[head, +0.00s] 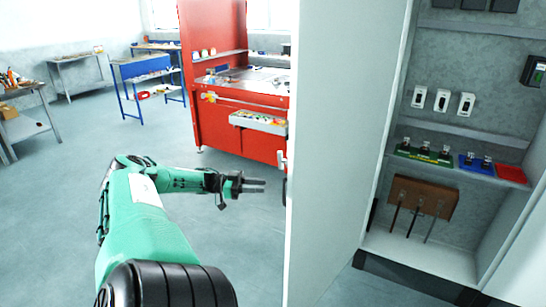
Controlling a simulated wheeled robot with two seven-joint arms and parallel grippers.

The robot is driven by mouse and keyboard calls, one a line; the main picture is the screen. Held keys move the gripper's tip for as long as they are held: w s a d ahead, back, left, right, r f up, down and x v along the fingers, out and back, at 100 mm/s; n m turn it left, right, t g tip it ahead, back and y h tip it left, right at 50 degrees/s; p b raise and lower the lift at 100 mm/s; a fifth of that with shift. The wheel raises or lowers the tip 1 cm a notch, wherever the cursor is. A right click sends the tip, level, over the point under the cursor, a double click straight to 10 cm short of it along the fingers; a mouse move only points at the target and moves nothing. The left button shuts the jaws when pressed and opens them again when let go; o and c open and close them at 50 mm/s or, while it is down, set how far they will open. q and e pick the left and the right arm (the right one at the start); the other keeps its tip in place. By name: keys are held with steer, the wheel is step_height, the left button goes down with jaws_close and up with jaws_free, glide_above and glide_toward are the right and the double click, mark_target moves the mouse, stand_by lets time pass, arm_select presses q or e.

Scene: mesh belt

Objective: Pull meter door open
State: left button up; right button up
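The white meter door (338,150) stands swung open, seen nearly along its face, in the middle right of the head view. A small handle (282,165) sticks out from its left edge, with a dark part below it. My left gripper (265,185) is left of that edge, fingers pointing right towards the door. Its two fingers show a narrow gap with nothing between them, and the tips look apart from the handle. The cabinet (447,262) behind the door shows its inside. My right gripper is not in view.
A red workbench (212,125) stands behind the door. Blue tables and grey benches stand at back left. The floor (60,220) at left is clear.

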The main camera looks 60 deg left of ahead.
arm_select(q)
steer(key=shift+v, duration=2.2)
